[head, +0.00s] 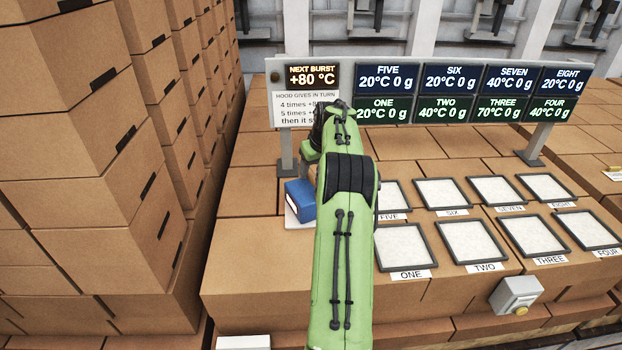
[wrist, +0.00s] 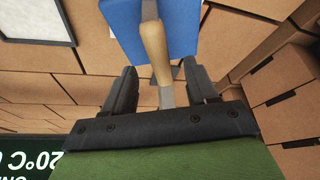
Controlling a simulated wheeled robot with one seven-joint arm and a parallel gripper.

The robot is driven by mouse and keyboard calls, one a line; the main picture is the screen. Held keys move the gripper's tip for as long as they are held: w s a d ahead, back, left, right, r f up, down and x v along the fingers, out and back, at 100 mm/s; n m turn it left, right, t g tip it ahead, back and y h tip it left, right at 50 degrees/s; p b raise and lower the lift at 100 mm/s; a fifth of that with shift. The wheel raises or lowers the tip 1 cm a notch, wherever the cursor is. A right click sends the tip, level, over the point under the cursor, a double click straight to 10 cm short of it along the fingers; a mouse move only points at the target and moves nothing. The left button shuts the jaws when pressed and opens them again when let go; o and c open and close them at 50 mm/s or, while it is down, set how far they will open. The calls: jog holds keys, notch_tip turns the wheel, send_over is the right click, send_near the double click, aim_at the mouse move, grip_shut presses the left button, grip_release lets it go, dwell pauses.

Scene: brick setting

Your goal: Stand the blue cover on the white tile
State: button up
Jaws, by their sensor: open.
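The blue cover (head: 300,200) stands on the brick bench at the left end, partly hidden behind my arm in the head view. A flat white piece (head: 294,219) shows under its lower edge. In the wrist view the blue cover (wrist: 190,28) is at the top, with a wooden handle (wrist: 156,52) that has a pale metal end. My gripper (wrist: 159,74) is open, and the handle lies between its two fingers with gaps on both sides. In the head view my arm hides the gripper's fingertips.
Framed pale panels labelled ONE (head: 402,247) to EIGHT lie in two rows to the right. A sign board (head: 440,92) on posts stands behind. A grey box with a yellow button (head: 516,296) sits at front right.

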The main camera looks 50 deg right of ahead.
jog(key=v, duration=0.5)
jog(key=shift+r, duration=0.1)
jog(key=w+a+r+n, duration=0.15)
jog(key=a+r, duration=0.25)
jog(key=a, duration=0.5)
jog(key=w+a+r, duration=0.2)
jog(key=a+r, duration=0.2)
jog(key=a, duration=0.5)
jog(key=s+a+r+n, duration=0.1)
jog(key=s+a, duration=0.1)
jog(key=a, duration=0.4)
jog(key=s+a+r+n, duration=0.1)
jog(key=s+a+r, duration=0.1)
jog(key=a, duration=0.5)
jog(key=s+a+f+n+t+y, duration=0.1)
jog(key=s+a+f, duration=0.3)
jog(key=s+a, duration=0.45)
jog(key=s+a+f+n+y, duration=0.1)
jog(key=s+a+f, duration=0.2)
jog(key=s+a, duration=0.55)
notch_tip(320, 180, down, 9)
jog(key=s+d+b, duration=0.2)
jog(key=b, duration=0.6)
jog(key=shift+d+b, duration=0.25)
jog(key=shift+b, duration=0.15)
jog(key=shift+s, duration=0.1)
